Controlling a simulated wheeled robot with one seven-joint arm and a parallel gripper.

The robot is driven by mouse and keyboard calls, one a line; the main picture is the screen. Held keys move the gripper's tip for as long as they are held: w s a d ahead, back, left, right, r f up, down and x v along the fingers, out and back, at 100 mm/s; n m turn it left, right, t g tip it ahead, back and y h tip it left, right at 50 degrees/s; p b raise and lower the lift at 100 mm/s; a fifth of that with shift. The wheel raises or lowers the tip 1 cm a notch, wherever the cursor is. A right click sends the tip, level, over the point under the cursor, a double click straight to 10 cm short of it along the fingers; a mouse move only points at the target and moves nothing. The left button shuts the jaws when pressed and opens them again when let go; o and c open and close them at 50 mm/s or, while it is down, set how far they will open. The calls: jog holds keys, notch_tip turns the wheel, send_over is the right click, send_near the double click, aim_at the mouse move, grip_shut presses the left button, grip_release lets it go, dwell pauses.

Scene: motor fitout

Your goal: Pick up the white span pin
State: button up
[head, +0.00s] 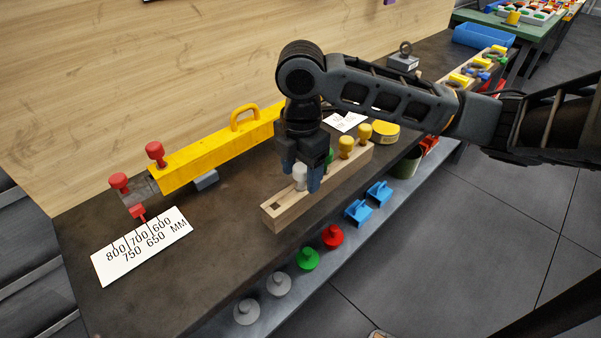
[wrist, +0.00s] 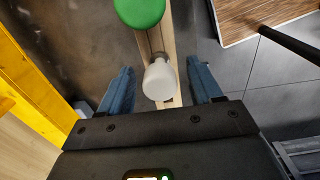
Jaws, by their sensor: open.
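The white span pin (head: 299,174) stands in a long wooden block (head: 285,214) on the dark bench top. In the wrist view the white pin (wrist: 159,80) shows from above between my fingers. My gripper (head: 304,182) points down over it, open, with one blue finger on each side. In the wrist view my gripper (wrist: 163,88) shows clear gaps between the fingers and the pin. A green pin (wrist: 140,10) stands beside the white one and is partly hidden by my gripper in the head view.
A yellow bar with a handle (head: 212,149) lies behind the block, with red knobs (head: 156,152) near its left end. A white scale card (head: 141,245) lies at the front left. Several coloured knobs (head: 307,258) and blue clips sit along the lower front ledge.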

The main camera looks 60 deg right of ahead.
jog(key=shift+f, duration=0.5)
jog(key=c, duration=1.1)
notch_tip(320, 180, up, 10)
jog(key=shift+r, duration=0.1)
jog(key=shift+c, duration=0.2)
